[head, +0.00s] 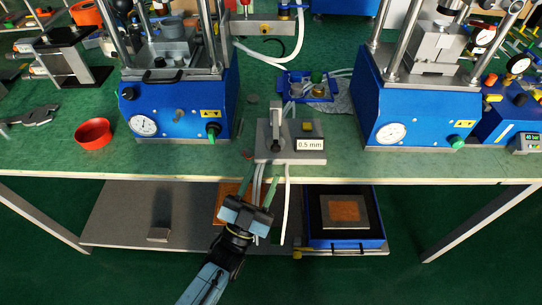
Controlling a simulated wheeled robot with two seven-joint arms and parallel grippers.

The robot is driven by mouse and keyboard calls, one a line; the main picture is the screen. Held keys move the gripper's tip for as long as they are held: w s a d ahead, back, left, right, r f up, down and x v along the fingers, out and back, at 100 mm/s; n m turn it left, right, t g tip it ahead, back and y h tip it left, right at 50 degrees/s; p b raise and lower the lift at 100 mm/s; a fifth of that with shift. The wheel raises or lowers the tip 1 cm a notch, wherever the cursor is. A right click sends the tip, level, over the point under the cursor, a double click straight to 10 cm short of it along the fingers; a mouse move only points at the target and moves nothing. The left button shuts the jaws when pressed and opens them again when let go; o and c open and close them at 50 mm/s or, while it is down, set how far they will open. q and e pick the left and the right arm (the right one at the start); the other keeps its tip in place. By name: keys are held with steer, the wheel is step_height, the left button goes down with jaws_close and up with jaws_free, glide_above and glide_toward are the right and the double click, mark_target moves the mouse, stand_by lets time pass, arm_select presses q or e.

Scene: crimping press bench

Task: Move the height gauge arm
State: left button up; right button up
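The height gauge (265,150) is a grey block at the front edge of the green bench, with a tag (310,144) reading 0.5 mm. A pale upright bar, which looks like its arm (277,122), stands on the left part of the block. A small yellow piece (307,127) sits to its right. My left gripper (261,178) is just in front of the bench edge, below the gauge in the picture. My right gripper is not in view.
Blue presses with dials stand at the left (178,108) and right (415,105) of the gauge. A red bowl (93,134) is at the left. A blue tray (375,225) sits on the lower shelf (125,215).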

arm_select(q)
steer(key=shift+v, duration=2.7)
